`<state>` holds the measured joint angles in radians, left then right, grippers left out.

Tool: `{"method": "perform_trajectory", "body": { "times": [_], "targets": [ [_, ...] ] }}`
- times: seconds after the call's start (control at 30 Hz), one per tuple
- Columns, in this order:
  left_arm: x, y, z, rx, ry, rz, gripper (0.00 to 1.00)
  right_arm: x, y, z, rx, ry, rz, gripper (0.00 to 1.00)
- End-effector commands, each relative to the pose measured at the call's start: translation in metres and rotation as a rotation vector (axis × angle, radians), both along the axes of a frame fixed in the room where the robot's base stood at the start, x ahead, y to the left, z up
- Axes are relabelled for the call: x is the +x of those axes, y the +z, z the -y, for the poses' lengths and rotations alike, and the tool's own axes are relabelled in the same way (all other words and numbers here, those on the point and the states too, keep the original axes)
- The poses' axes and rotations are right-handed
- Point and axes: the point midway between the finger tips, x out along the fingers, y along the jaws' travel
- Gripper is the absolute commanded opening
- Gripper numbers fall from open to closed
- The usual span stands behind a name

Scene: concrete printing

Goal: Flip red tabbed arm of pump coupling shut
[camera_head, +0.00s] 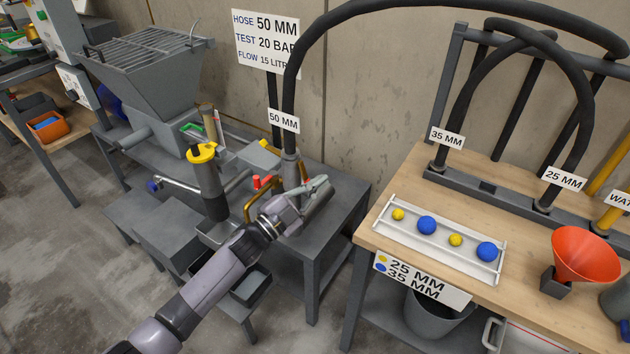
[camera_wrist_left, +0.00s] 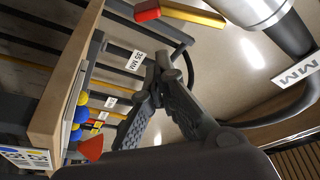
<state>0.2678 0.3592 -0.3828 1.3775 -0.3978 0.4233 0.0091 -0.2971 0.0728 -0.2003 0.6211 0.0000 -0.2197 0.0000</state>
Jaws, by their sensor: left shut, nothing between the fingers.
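The pump coupling (camera_head: 291,172) is a silver fitting at the lower end of the black hose tagged 50 MM. In the head view a red tab (camera_head: 262,182) and a brass-yellow arm (camera_head: 248,204) stick out at its left side. In the left wrist view the red tab (camera_wrist_left: 147,12) and yellow arm (camera_wrist_left: 195,14) show at the top, beside the silver coupling (camera_wrist_left: 256,8). My left gripper (camera_head: 322,184) is shut and empty, just right of and in front of the coupling. Its closed fingertips (camera_wrist_left: 164,62) appear apart from the tab. My gripper and arm hide part of the coupling's lower area.
A black and yellow cylinder (camera_head: 208,180) stands left of the coupling on the grey pump table (camera_head: 345,190). The wooden table (camera_head: 400,245) at right holds a white tray (camera_head: 445,262) of balls and an orange funnel (camera_head: 585,255). The hose arches overhead.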

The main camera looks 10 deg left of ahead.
Motion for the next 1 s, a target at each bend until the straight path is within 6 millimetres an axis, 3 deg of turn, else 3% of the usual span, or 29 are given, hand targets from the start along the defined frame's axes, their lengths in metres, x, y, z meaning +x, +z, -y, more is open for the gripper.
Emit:
{"method": "perform_trajectory", "body": {
  "times": [0.23,0.4,0.6,1.0],
  "targets": [
    [-0.048,-0.016,-0.031,0.003,0.001,-0.004,0.00,-0.010,-0.008,0.018,-0.022,0.006,-0.015,0.40],
    [-0.070,-0.021,-0.046,0.002,0.000,-0.002,0.00,-0.003,-0.011,0.014,-0.017,0.004,-0.006,0.40],
    [-0.081,-0.022,-0.053,-0.001,0.000,-0.001,0.00,0.002,-0.012,-0.001,0.001,-0.001,0.004,0.40],
    [-0.081,-0.022,-0.054,-0.001,0.000,-0.001,0.00,-0.002,-0.012,0.002,-0.001,0.001,-0.002,0.40]
  ]
}}
